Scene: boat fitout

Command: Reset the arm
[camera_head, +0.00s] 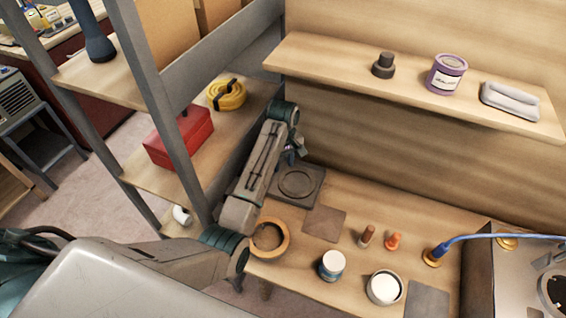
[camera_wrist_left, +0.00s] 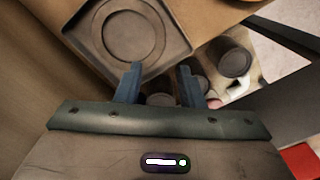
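My left arm comes in from the left in the head view and reaches over the wooden bench. My left gripper (camera_head: 291,153) is above the bench near a dark square plate with a round recess (camera_head: 300,184). In the left wrist view the two fingers of the left gripper (camera_wrist_left: 159,83) stand apart with nothing between them. The square plate (camera_wrist_left: 88,45) lies ahead of the fingers at the upper left there. My right gripper is not in either view.
A grey-framed shelf with a red box (camera_head: 180,137) and a yellow coil (camera_head: 227,95) stands left of the arm. A wooden ring (camera_head: 284,238), a white-lidded jar (camera_head: 332,264) and a white-filled cup (camera_head: 384,288) stand on the bench. A wall shelf (camera_head: 420,92) holds a purple can (camera_head: 446,74).

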